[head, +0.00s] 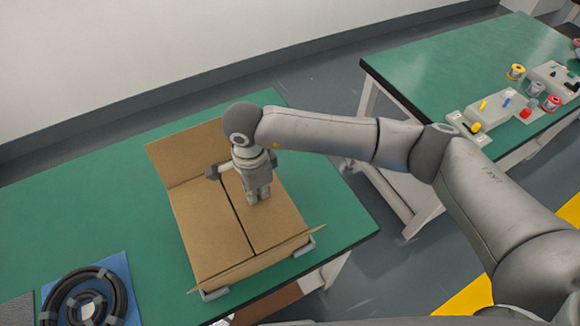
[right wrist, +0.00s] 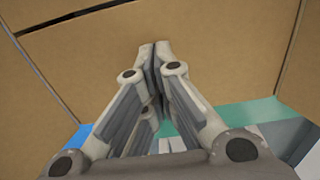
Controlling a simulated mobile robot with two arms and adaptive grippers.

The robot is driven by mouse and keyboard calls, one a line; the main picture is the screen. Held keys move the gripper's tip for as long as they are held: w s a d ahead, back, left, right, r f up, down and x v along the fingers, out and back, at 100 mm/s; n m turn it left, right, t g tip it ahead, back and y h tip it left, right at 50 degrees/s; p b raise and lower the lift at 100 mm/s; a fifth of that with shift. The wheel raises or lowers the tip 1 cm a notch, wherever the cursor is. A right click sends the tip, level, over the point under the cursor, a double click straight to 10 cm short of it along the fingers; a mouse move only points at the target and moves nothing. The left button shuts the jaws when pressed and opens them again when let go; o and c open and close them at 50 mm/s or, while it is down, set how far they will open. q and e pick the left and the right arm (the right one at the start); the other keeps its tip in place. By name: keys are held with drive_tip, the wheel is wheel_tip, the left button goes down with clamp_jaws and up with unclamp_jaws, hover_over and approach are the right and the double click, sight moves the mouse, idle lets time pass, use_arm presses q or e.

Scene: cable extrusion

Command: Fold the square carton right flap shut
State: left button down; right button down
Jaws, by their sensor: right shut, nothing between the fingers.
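The square carton (head: 205,235) lies on the green table in the head view. Its right flap (head: 285,218) lies about level with the left flap (head: 200,212), with a narrow dark seam between them. The back flap (head: 185,155) stands up and open, and the front flap (head: 250,265) sticks outward. My right gripper (head: 259,197) points down over the right flap, fingers shut and empty. In the right wrist view, the shut fingertips (right wrist: 155,48) are at the cardboard (right wrist: 225,50); firm contact is hard to tell. My left gripper is not in view.
Grey corner brackets (head: 215,294) hold the carton's front corners. A black cable coil (head: 85,300) lies on a blue mat at lower left. A second green table (head: 450,65) with spools stands at right. Table left of the carton is clear.

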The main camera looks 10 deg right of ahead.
wheel_tip(320, 180, up, 10)
drive_tip(key=p, duration=0.3)
idle(0.3)
